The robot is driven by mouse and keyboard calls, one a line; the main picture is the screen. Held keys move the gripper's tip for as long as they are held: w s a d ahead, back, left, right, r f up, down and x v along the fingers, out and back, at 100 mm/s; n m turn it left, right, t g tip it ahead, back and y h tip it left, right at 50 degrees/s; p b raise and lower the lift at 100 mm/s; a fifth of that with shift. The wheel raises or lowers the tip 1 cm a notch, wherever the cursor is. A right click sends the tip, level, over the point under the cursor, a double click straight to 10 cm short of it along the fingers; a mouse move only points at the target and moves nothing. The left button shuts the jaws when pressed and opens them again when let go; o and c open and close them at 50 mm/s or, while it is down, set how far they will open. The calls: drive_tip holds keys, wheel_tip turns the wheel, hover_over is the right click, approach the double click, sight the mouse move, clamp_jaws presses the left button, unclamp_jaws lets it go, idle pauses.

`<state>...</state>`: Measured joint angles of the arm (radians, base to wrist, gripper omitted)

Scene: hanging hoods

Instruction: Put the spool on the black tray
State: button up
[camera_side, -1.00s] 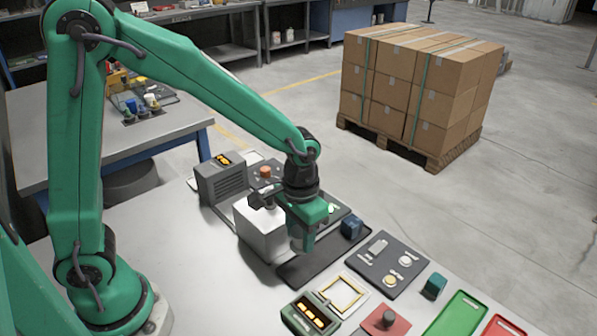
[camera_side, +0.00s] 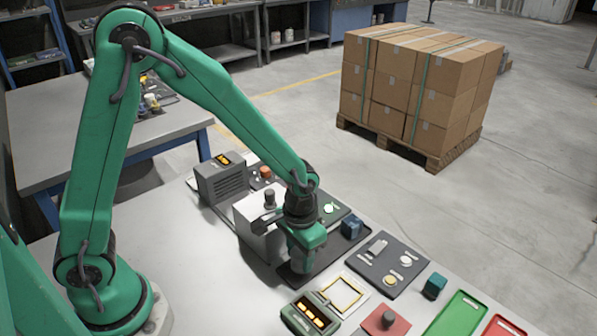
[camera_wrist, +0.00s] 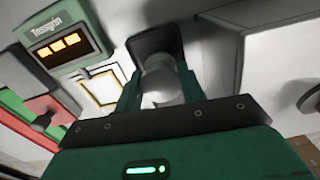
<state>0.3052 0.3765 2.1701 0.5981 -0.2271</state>
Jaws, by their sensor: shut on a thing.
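My gripper (camera_side: 302,270) points down over the black tray (camera_side: 284,272) in the side view. In the wrist view my gripper (camera_wrist: 162,92) is shut on the spool (camera_wrist: 160,78), a pale grey rounded thing between the two green fingers. The spool cannot be made out in the side view, where the fingers hide it. The dark tray also shows behind the spool in the wrist view (camera_wrist: 150,42). I cannot tell whether the spool touches the tray.
A white box (camera_side: 256,240) with a grey knob on top stands close left of my gripper. A blue block (camera_side: 351,227) stands behind the tray.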

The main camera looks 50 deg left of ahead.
sight(300, 252)
drive_tip(key=shift+f, duration=0.65)
idle(0.7)
drive_tip(key=o, duration=1.1)
drive_tip(key=shift+r, duration=0.1)
drive_tip(key=shift+r, duration=3.8)
drive_tip(key=shift+r, duration=0.15)
